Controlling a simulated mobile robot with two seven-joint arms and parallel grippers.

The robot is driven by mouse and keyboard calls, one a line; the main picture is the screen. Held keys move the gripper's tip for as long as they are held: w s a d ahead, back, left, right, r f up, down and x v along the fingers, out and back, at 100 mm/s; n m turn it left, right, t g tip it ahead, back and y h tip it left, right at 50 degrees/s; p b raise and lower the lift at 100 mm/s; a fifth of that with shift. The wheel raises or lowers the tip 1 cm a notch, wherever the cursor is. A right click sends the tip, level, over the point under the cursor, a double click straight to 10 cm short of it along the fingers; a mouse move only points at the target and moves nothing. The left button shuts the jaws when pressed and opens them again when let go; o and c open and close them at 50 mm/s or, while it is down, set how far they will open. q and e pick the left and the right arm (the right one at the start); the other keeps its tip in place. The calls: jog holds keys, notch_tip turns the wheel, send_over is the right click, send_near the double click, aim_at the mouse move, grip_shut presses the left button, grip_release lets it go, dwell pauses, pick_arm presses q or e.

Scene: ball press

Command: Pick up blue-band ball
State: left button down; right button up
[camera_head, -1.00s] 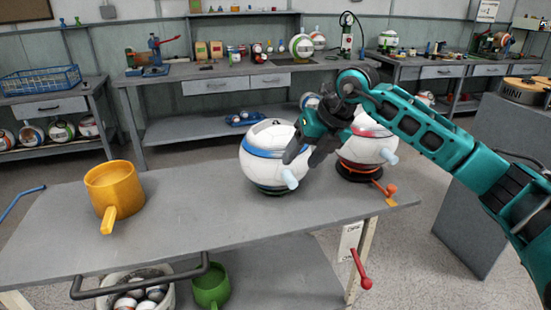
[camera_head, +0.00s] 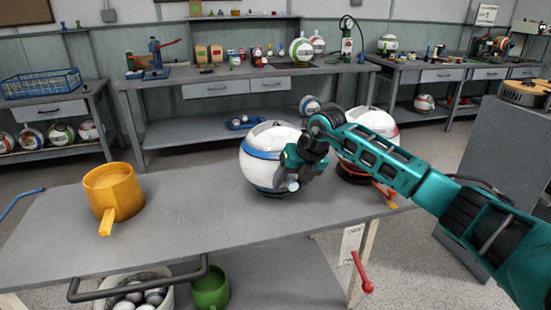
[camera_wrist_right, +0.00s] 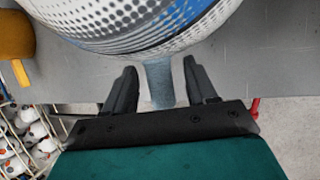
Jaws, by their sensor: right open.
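The blue-band ball (camera_head: 262,150) is a large white ball with a blue stripe, standing near the back of the grey table (camera_head: 200,225). A short pale blue peg sticks out of its front. In the right wrist view the ball (camera_wrist_right: 130,25) fills the top and its peg (camera_wrist_right: 159,82) lies between the two dark fingers. My right gripper (camera_wrist_right: 160,85) is open around the peg, with a gap visible on both sides. In the head view my right gripper (camera_head: 290,178) hides part of the ball's right side. My left gripper is not in view.
A second white ball (camera_head: 372,130) with a red band stands just right, partly behind my right arm. A yellow mug-like container (camera_head: 113,192) stands at the table's left. The table between is clear. A green container (camera_head: 211,288) and a bin of balls (camera_head: 150,290) sit below.

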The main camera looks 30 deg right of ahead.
jog(key=shift+w+f, duration=0.15)
jog(key=shift+f, duration=0.2)
jog(key=shift+c, duration=0.2)
grip_shut()
jog(key=shift+r, duration=0.1)
